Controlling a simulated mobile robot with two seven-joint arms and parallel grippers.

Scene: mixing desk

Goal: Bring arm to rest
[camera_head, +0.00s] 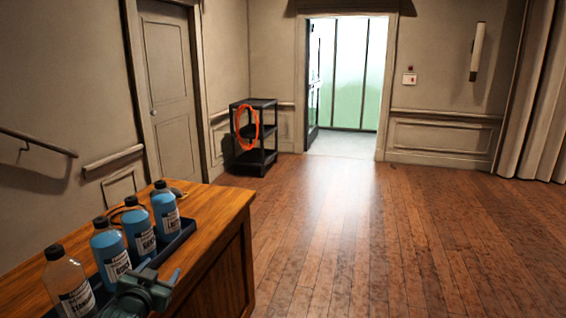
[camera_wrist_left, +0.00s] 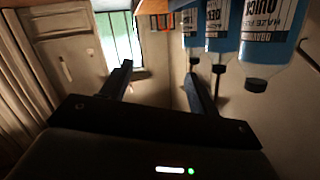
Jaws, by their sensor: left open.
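My left gripper (camera_head: 150,285) is at the bottom of the head view, at the front edge of the wooden desk (camera_head: 215,210), beside the bottles. In the left wrist view its two fingers (camera_wrist_left: 160,76) stand apart with nothing between them. That view is upside down, with blue bottles (camera_wrist_left: 270,35) at the upper right, outside the fingers. In the head view three blue bottles (camera_head: 139,240) and a bottle of pale liquid (camera_head: 70,283) stand in a row on the desk. My right gripper is not in view.
A dark tray (camera_head: 178,240) lies along the row of bottles. A black shelf cart (camera_head: 262,135) with an orange coil (camera_head: 246,122) stands by the far wall. An open doorway (camera_head: 345,90) is at the back. The wooden floor (camera_head: 400,230) to the right is clear.

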